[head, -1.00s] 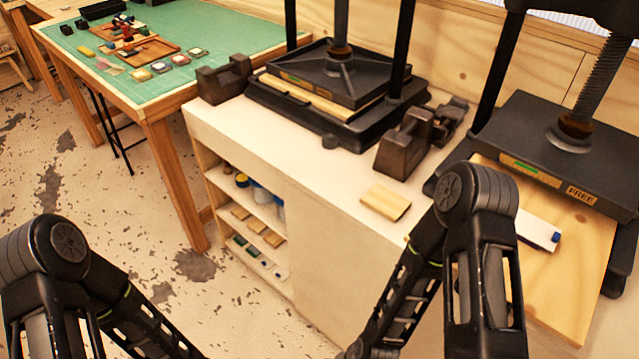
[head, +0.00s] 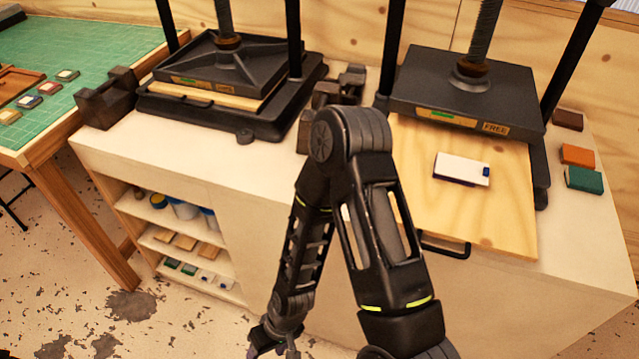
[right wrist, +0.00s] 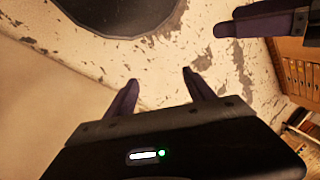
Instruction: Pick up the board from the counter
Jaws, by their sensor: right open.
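The pale wooden board lay on the white counter (head: 225,165) in front of the dark weights a second ago. It does not show now; my right arm covers that part of the counter in the head view. My right gripper (head: 266,350) hangs low in front of the cabinet, at the bottom edge of the head view. In the right wrist view my right gripper (right wrist: 160,92) is open and empty, over the stained floor. A purple finger, apparently of my left gripper, shows at that view's upper right; its opening cannot be judged. My left arm is outside the head view.
A left press (head: 215,65) and a right press (head: 470,95) stand on the counter. A white book (head: 461,168) lies on the right press's wooden bed (head: 505,215). Green and orange blocks lie at right. A green-topped table (head: 110,70) stands at left.

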